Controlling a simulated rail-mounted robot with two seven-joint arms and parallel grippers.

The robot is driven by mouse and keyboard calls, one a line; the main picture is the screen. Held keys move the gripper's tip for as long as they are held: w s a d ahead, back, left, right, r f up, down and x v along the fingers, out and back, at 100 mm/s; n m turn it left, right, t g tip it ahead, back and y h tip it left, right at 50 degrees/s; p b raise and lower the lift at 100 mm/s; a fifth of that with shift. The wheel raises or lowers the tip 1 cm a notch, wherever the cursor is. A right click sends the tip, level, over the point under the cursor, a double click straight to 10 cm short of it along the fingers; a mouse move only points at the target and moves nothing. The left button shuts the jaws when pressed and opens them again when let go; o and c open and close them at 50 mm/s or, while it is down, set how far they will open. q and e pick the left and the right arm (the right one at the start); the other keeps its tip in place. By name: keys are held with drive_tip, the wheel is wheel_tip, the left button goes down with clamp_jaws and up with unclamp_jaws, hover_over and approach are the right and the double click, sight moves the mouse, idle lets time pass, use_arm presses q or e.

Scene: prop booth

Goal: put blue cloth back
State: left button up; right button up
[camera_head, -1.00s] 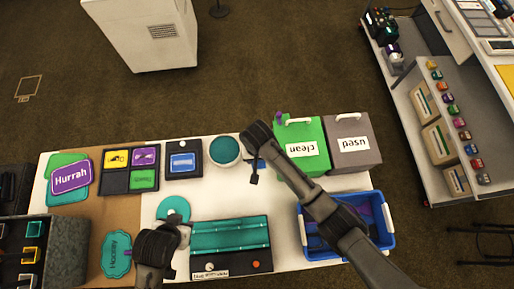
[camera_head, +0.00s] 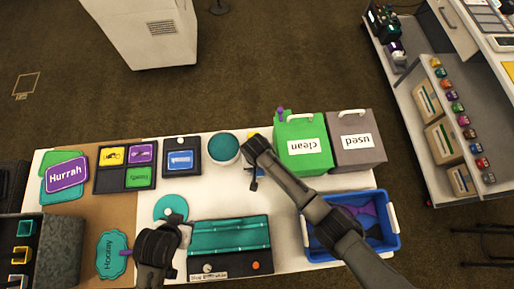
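A small patch of blue (camera_head: 260,172), possibly the blue cloth, shows beside my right gripper (camera_head: 253,150) and is mostly hidden by it. The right gripper is over the table, between the teal-topped round tub (camera_head: 223,148) and the green "clean" box (camera_head: 303,128). Whether its fingers are shut on the blue patch is not clear. A blue bin (camera_head: 392,241) at the table's right end holds dark blue and purple material, partly hidden by my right arm. My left gripper (camera_head: 168,232) is at the front, by a teal disc (camera_head: 170,206); its fingers are unclear.
A grey "used" box (camera_head: 356,128) stands beside the green box. A teal-lidded case (camera_head: 230,236) lies at the front middle. Trays of coloured cards and signs fill the left side. A white cabinet (camera_head: 144,30) stands behind; a shelf cart (camera_head: 430,130) is at right.

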drive_tip(key=shift+f, duration=0.15)
drive_tip(key=shift+f, duration=0.1)
drive_tip(key=o, duration=1)
drive_tip(key=shift+r, duration=0.25)
drive_tip(key=r+p, duration=0.1)
drive_tip(key=r, duration=0.3)
drive_tip(key=r+p, duration=0.1)
drive_tip(key=r, duration=0.3)
drive_tip(key=r+p, duration=0.1)
drive_tip(key=r, duration=0.3)
drive_tip(key=shift+w+a, duration=0.2)
drive_tip(key=shift+w, duration=0.05)
